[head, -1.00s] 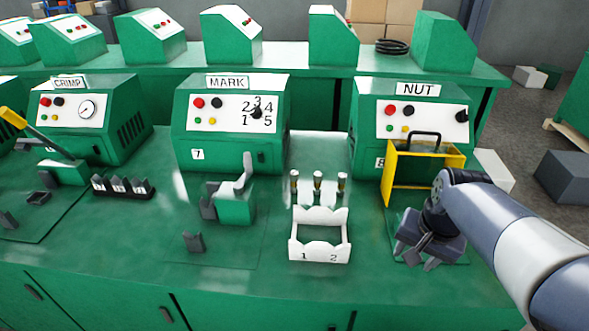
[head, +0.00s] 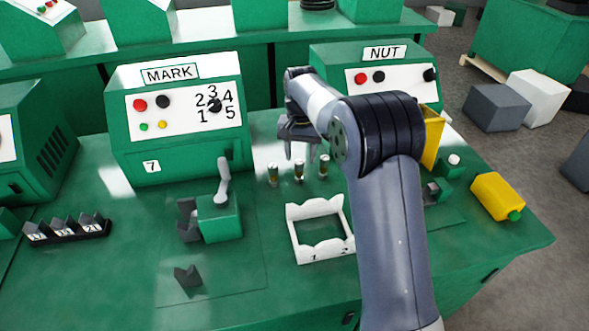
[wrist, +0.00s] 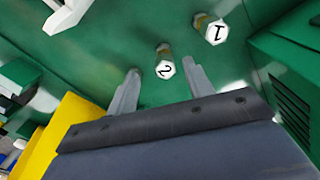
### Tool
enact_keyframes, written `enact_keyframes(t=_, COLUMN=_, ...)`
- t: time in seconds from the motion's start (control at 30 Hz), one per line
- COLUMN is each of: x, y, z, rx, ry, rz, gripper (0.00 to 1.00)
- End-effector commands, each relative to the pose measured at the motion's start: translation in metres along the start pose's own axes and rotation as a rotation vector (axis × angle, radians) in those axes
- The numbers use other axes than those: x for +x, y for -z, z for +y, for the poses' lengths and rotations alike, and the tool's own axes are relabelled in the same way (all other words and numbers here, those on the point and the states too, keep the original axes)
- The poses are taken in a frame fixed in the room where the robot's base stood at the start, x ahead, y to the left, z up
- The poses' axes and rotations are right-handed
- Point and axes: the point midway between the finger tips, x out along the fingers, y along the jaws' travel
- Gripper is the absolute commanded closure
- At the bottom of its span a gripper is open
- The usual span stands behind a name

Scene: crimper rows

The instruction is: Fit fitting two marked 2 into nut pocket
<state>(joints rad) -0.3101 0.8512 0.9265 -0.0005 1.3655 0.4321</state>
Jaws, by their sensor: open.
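Fitting two (wrist: 165,67), a small brass piece with a white top marked 2, stands upright in the wrist view. It lies ahead of and between the fingertips of my open, empty gripper (wrist: 160,85). In the head view my gripper (head: 304,152) hangs above a row of three fittings; the middle one (head: 299,172) is below it, but markings there are unreadable. A fitting marked 1 (wrist: 211,31) stands to the right in the wrist view. The NUT machine (head: 370,60) is behind my arm. Its grey and green fixture (head: 438,189) shows partly; my arm hides the rest, and the pocket is unclear.
A white frame marked 1 and 2 (head: 294,236) lies in front of the fittings. The yellow guard (head: 433,135) is at the NUT machine. A yellow bottle (head: 497,196) lies at the right.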

Motion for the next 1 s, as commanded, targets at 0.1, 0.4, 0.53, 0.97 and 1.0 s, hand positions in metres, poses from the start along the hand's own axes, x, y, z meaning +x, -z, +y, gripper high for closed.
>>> enact_keyframes(t=0.1, x=0.016, y=0.0, z=0.0, rx=0.0, ry=0.0, rz=-0.001, gripper=0.51)
enact_keyframes(t=0.4, x=0.046, y=0.004, z=-0.003, rx=0.0, ry=-0.001, rz=-0.003, gripper=0.51)
enact_keyframes(t=0.53, x=0.065, y=0.005, z=-0.004, rx=0.0, ry=-0.001, rz=-0.002, gripper=0.51)
enact_keyframes(t=0.97, x=0.075, y=0.006, z=-0.004, rx=0.0, ry=0.001, rz=0.001, gripper=0.57)
enact_keyframes(t=1.0, x=0.075, y=0.006, z=-0.004, rx=0.0, ry=0.001, rz=0.001, gripper=0.6)
